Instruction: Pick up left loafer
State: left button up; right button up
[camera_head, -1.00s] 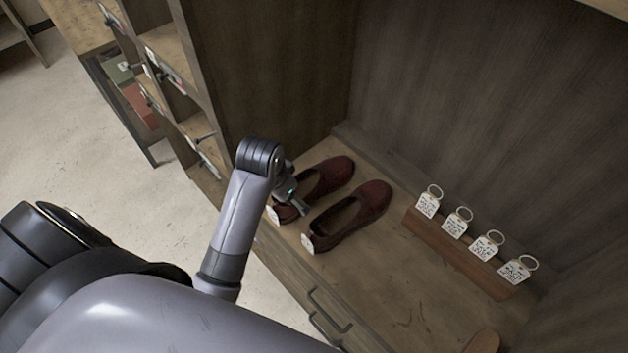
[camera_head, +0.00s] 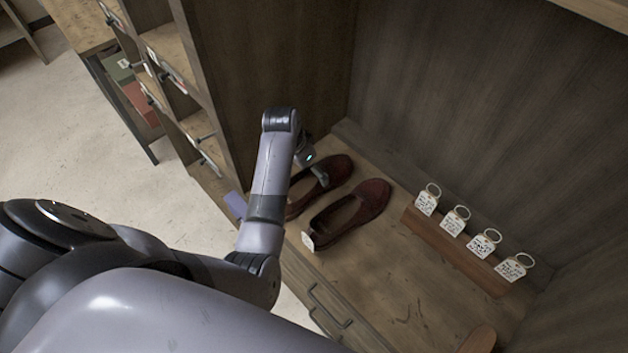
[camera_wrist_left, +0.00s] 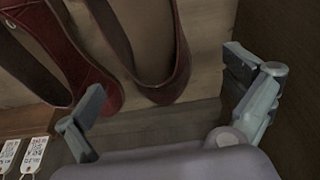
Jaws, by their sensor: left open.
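The left loafer (camera_head: 335,172), dark red, lies on the wooden shelf board, toe towards the back wall; my arm hides its heel. The right loafer (camera_head: 352,214) lies beside it, with a white tag at its heel. My left gripper (camera_head: 318,172) is over the front of the left loafer. In the left wrist view my gripper (camera_wrist_left: 165,78) is open and empty, with the left loafer's toe (camera_wrist_left: 163,92) between its fingers in the picture. The left finger is close to the right loafer's toe (camera_wrist_left: 100,88); I cannot tell whether they touch. My right gripper is not in view.
A wooden rack (camera_head: 455,252) with several white ring tags stands right of the loafers. The cabinet's side wall (camera_head: 270,70) is close on the left, the back wall (camera_head: 460,90) behind. The board (camera_head: 400,285) in front of the rack is mostly clear.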

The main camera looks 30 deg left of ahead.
aim_at(313, 179)
pick_arm(q)
jog(key=shift+x, duration=1.15)
jog(key=x, duration=0.2)
jog(key=p+x, duration=0.1)
jog(key=x, duration=0.1)
jog(key=shift+s+d, duration=0.3)
jog(key=shift+d, duration=0.05)
jog(key=shift+w+f, duration=0.2)
jog(key=shift+f, duration=0.45)
jog(key=c, duration=1.6)
